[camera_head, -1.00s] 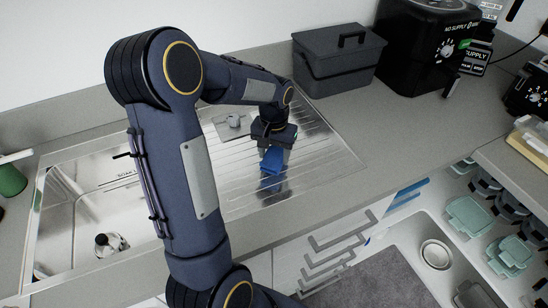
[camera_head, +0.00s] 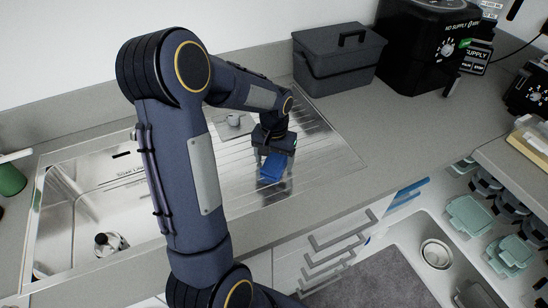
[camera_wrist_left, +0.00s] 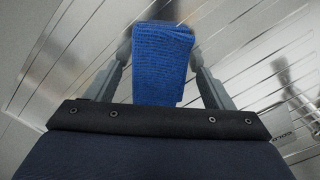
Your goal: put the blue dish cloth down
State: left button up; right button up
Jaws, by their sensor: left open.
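The blue dish cloth (camera_head: 273,166) lies on the ridged steel draining board (camera_head: 318,160) beside the sink. It shows in the left wrist view as a folded blue piece (camera_wrist_left: 162,62) between the two fingers. My left gripper (camera_head: 268,158) is just above the cloth, pointing down. In the left wrist view its fingers (camera_wrist_left: 158,75) stand apart, one on each side of the cloth, with a gap on the right side. The near part of the cloth is hidden by the gripper body. My right gripper is not in view.
The sink basin (camera_head: 90,215) is left of the draining board. A dark grey lidded box (camera_head: 338,62) stands behind it, with a black appliance (camera_head: 428,45) at the back right. An open drawer with containers (camera_head: 470,218) is at the lower right.

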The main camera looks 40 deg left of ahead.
aim_at(274, 160)
pick_arm(q)
notch_tip(274, 160, up, 12)
jog(key=s+d+m+t+h, duration=0.2)
jog(key=s+d+t, duration=0.3)
jog(key=s+d, duration=0.9)
jog(key=s+h, duration=0.1)
jog(key=s, duration=0.3)
jog(key=shift+s+d+r+t+h, duration=0.2)
jog(key=shift+s+d+t+h, duration=0.1)
jog(key=shift+d+h, duration=0.1)
